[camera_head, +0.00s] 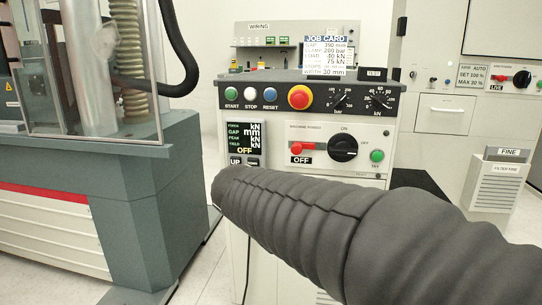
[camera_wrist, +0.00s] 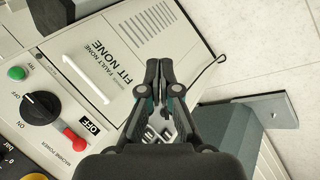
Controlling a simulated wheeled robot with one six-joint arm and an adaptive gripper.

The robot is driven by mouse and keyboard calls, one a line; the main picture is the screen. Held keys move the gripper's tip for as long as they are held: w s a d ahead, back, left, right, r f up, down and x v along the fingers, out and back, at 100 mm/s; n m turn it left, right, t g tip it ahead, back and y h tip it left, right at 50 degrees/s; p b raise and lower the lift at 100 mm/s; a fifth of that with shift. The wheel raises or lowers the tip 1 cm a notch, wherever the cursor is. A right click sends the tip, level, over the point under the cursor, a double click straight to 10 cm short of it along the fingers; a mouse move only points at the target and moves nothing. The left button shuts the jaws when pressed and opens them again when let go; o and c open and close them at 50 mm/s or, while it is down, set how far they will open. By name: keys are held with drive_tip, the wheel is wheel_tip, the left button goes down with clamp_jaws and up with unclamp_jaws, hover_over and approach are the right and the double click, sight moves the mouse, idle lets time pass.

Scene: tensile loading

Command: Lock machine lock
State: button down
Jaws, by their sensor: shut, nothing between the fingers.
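The machine power panel on the console carries a red lever (camera_head: 302,147) above an OFF label (camera_head: 300,160), and a black rotary knob (camera_head: 343,148) to its right. In the wrist view the red lever (camera_wrist: 74,139), the OFF label (camera_wrist: 90,126) and the black knob (camera_wrist: 41,108) lie left of my gripper (camera_wrist: 159,66). My gripper is shut and empty, in front of the console's lower front, apart from the lever and knob. The head view does not show its fingers; my black-sleeved arm crosses in front of the console. I cannot single out a separate lock.
A green button (camera_head: 377,156) sits right of the knob. Above are start, stop and reset buttons and a red emergency button (camera_head: 299,97). A white handle (camera_wrist: 88,79) protrudes from the console front near my gripper. The test machine (camera_head: 150,205) stands at left.

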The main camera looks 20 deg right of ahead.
drive_tip(key=w+a+r+h, duration=0.1)
drive_tip(key=w+h, duration=0.3)
drive_tip(key=w, duration=0.5)
drive_tip(key=w+a+r+n+t+h, duration=0.1)
drive_tip(key=w+r+h, duration=0.3)
drive_tip(key=w, duration=0.4)
drive_tip(key=w+a+r+n+t+h+b, duration=0.1)
drive_tip(key=w+r+h, duration=0.2)
drive_tip(key=w, duration=0.6)
drive_tip(key=shift+w+h, duration=0.3)
drive_tip(key=shift+h, duration=0.4)
drive_tip(key=shift+s+d+x, duration=0.1)
drive_tip(key=shift+s+x, duration=0.3)
drive_tip(key=shift+x, duration=1.75)
drive_tip(key=shift+s+d+x, duration=0.1)
drive_tip(key=shift+s+x, duration=0.3)
drive_tip(key=shift+x, duration=1.7)
drive_tip(key=shift+s+d+x, duration=0.1)
drive_tip(key=shift+s+x, duration=0.3)
drive_tip(key=shift+x, duration=1.75)
drive_tip(key=shift+r+t, duration=0.1)
drive_tip(key=shift+t, duration=0.2)
